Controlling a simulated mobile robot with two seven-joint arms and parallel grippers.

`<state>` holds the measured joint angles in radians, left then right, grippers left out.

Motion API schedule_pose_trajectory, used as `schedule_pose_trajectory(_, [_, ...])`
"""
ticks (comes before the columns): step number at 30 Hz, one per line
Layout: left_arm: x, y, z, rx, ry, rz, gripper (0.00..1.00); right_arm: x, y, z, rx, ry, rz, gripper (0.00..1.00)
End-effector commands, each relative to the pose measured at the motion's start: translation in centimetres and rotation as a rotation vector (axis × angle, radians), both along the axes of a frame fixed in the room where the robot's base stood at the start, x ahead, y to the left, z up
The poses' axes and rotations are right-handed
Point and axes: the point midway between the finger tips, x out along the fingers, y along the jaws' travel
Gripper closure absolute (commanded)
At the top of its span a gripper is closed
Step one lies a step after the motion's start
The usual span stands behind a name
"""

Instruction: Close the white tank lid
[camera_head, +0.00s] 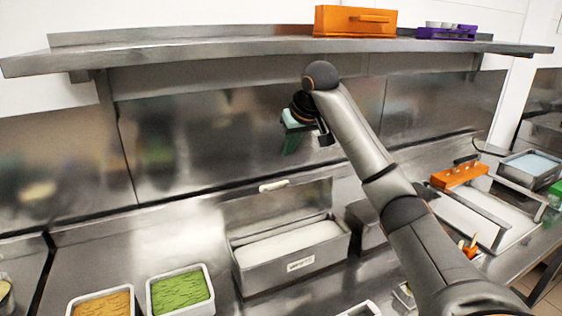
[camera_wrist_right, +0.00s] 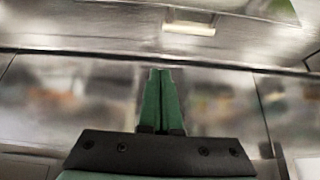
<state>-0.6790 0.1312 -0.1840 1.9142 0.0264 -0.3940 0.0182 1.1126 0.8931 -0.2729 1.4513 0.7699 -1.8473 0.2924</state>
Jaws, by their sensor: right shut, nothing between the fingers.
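The tank (camera_head: 300,268) is a steel box with white contents and a small label on its front, standing on the counter in the head view. Its steel lid (camera_head: 290,203) is open, raised behind the tank, with a pale handle (camera_head: 272,185) at its top edge. The handle also shows near the top of the right wrist view (camera_wrist_right: 189,28). My right gripper (camera_head: 290,150) has green fingers, shut and empty. It is above and behind the lid, in front of the steel back wall, apart from the handle. Its fingers also show in the right wrist view (camera_wrist_right: 160,74). My left gripper is not in view.
Tubs of green (camera_head: 180,292) and orange-brown (camera_head: 103,304) contents stand left of the tank. A steel shelf (camera_head: 230,50) runs above, holding an orange box (camera_head: 355,21). Orange pieces (camera_head: 460,174) and a steel tray (camera_head: 528,168) lie at the right. My right arm crosses the right side.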

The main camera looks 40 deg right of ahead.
Motion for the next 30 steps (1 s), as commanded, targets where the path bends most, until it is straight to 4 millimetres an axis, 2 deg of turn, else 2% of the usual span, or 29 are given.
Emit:
schedule_pose_trajectory(5, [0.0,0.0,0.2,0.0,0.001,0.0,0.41,1.0,-0.3,-1.8,0.0,0.006,-0.001,1.0])
schedule_pose_trajectory(17, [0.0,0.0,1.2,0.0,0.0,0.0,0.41,5.1,-1.6,-8.3,-0.001,0.004,0.0,1.0])
schedule_pose_trajectory(30, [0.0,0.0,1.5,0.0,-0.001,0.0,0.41,1.6,-0.6,-8.0,-0.002,0.001,0.0,1.0])
